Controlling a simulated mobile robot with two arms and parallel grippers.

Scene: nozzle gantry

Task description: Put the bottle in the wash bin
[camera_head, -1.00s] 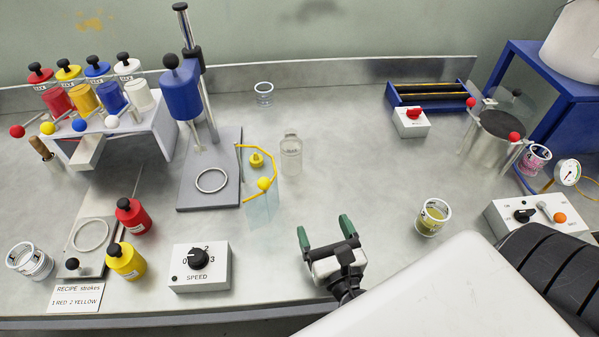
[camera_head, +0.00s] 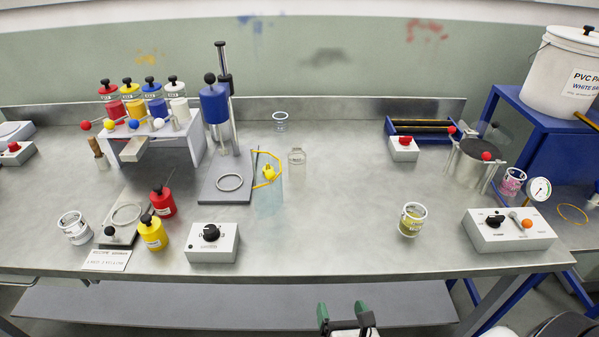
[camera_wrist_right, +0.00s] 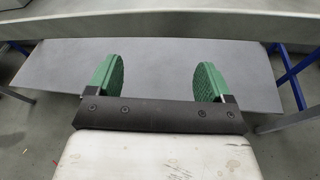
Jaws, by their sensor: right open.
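A clear bottle (camera_head: 297,163) with a whitish lower part stands upright on the metal table, right of the blue press (camera_head: 214,103). My right gripper (camera_head: 342,312) is in front of the table's front edge, far from the bottle. Its two green fingers are apart with nothing between them, as the right wrist view also shows (camera_wrist_right: 160,78). No container is clearly recognisable as the wash bin. My left gripper is not in view.
A clear bluish guard (camera_head: 268,198) with a yellow rim stands left of the bottle. A speed box (camera_head: 212,251) and a jar with yellow contents (camera_head: 412,219) sit nearer the front. The table's middle is largely clear. A lower shelf (camera_wrist_right: 160,50) lies under the table.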

